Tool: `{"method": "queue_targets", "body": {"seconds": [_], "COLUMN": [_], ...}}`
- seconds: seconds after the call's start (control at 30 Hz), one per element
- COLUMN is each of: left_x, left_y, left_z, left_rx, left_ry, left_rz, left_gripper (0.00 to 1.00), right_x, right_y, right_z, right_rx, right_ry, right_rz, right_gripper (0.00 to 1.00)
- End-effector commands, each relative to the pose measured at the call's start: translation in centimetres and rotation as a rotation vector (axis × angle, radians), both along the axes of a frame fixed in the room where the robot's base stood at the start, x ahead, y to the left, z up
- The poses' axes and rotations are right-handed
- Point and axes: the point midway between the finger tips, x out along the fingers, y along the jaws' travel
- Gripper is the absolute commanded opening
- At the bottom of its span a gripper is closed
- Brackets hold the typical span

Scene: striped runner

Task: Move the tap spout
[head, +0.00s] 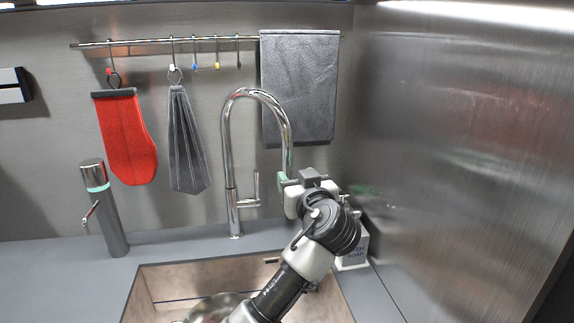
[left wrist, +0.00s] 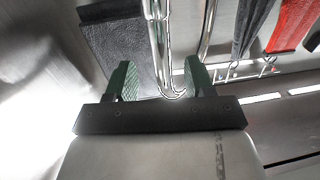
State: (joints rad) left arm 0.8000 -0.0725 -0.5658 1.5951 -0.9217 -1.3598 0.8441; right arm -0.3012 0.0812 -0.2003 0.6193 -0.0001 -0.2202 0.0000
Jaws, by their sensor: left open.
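The chrome tap stands behind the sink, with its tall arched spout (head: 284,115) curving over to the right and down. In the left wrist view, the picture is turned over and the spout (left wrist: 157,42) runs between my two green-padded fingers. My left gripper (head: 286,181) is at the lower end of the spout in the head view. It is open in the left wrist view (left wrist: 158,80), with gaps visible beside the spout. The very tip of the spout is partly hidden by the gripper. My right gripper is not in view.
A sink (head: 143,291) holds a metal pan or bowl (head: 213,306). A soap box (head: 354,250) stands right of my arm, near the steel side wall (head: 460,160). A dark towel (head: 300,85), grey cloth (head: 186,145) and red mitt (head: 127,138) hang behind. A cylindrical dispenser (head: 108,215) stands left.

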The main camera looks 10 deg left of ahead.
Motion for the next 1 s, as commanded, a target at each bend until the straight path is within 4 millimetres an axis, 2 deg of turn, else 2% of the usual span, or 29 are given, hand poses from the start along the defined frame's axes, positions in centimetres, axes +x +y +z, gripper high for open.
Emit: {"method": "queue_targets", "body": {"seconds": [0.1,0.3,0.5,0.73,1.0], "left_x": [2.1,4.6,5.5,5.5,5.5], "left_y": [1.3,2.6,3.2,3.2,3.2], "left_z": [0.4,0.2,0.0,0.0,0.0], "left_rx": [0.003,0.001,0.000,-0.001,-0.001], "left_ry": [0.001,0.000,0.000,0.000,0.000], "left_rz": [0.004,0.001,0.001,0.000,0.000], "left_gripper": [0.54,0.54,0.54,0.54,0.14], "right_x": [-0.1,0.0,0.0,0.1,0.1], "right_y": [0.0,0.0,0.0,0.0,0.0], "right_z": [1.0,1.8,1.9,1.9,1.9], "right_rx": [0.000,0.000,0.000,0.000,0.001], "right_ry": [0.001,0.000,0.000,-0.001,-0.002], "right_rz": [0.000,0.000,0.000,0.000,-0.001], "right_gripper": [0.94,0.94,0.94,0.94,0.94]}}
